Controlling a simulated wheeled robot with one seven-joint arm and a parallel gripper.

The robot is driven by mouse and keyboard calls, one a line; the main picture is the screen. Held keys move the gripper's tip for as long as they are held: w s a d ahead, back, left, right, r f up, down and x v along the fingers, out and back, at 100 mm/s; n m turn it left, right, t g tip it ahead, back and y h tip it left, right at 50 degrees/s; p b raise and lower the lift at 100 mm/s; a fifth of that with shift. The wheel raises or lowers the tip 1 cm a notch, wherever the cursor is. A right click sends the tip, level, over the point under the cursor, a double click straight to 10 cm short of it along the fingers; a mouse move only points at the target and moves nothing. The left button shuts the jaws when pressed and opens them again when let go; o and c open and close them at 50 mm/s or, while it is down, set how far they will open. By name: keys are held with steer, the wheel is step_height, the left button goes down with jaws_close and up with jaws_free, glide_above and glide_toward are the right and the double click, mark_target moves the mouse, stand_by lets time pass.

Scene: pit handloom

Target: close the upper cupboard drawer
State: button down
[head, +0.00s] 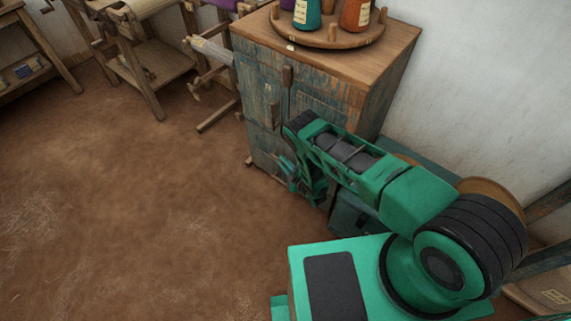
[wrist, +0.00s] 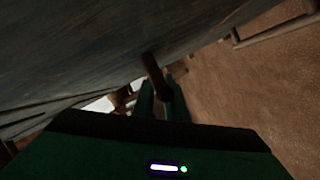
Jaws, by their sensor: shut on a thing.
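The cupboard (head: 305,97) has a weathered blue-grey front and a wooden top. Upright wooden handles show on its front, one high up (head: 287,77) and one lower (head: 274,115). My gripper (head: 293,172) is low in front of the cupboard, partly hidden by my arm. In the wrist view, my gripper (wrist: 161,92) is shut on a brown wooden handle (wrist: 150,65) that sticks out from the dark cupboard front (wrist: 90,50). My arm hides much of the lower front, and I cannot tell how far the upper drawer stands out.
A round wooden tray (head: 330,40) with a teal bottle (head: 307,14) and an orange-brown bottle (head: 356,14) stands on the cupboard. A dark teal box (head: 352,217) is partly hidden beside my arm. Wooden loom frames stand at the back left. The brown floor (head: 130,200) is open to the left.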

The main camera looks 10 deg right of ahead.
steer(key=c, duration=2.1)
jaws_free()
steer(key=shift+w+d, duration=0.2)
steer(key=shift+d, duration=0.05)
steer(key=shift+v, duration=3.75)
steer(key=shift+a, duration=0.1)
